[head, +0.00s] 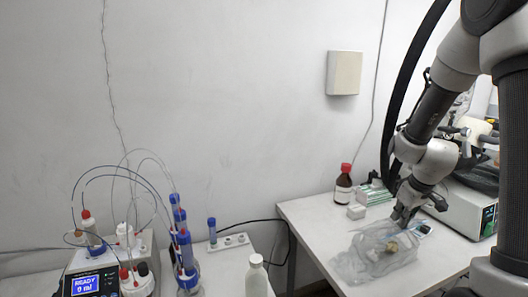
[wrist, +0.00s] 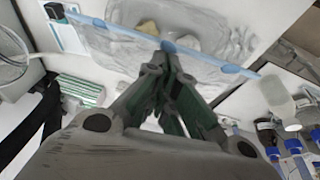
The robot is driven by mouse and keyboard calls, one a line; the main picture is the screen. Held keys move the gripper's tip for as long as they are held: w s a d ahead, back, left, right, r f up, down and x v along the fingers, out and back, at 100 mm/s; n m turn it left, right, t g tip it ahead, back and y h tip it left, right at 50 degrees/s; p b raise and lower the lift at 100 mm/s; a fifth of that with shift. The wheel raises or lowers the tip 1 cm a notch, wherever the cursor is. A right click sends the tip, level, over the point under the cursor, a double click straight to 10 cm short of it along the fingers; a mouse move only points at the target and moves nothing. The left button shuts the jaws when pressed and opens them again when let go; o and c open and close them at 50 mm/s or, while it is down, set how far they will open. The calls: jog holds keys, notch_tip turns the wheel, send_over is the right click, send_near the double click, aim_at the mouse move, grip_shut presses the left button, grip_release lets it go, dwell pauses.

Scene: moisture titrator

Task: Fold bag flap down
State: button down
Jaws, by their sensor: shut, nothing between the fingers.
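A clear, crumpled plastic bag (head: 352,266) lies on the right white table. A small yellowish item (head: 392,246) shows in it. In the wrist view the bag (wrist: 110,40) has a bluish, see-through strip (wrist: 215,68) along its near edge, with blue dots on it. This strip looks like the flap; I cannot tell how far it is folded. My gripper (head: 402,222) points down at the bag's back part. In the wrist view my gripper (wrist: 166,58) is shut and empty, its tips at the strip near a blue dot. Whether they touch it I cannot tell.
A brown bottle with a red cap (head: 343,186) and green-striped boxes (head: 374,193) stand behind the bag. A grey instrument (head: 462,205) stands to the right. A white bottle (head: 257,277) and the titrator (head: 95,281) are at the left. The table's front left part is clear.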

aim_at(399, 228)
jog(key=shift+f, duration=2.55)
dwell(0.5)
jog(key=shift+f, duration=0.4)
jog(key=shift+w+f, duration=0.1)
jog(key=shift+f, duration=0.05)
dwell(0.3)
jog(key=shift+r, duration=3.05)
jog(key=shift+r, duration=0.1)
jog(key=v, duration=1.1)
jog(key=shift+r, duration=0.4)
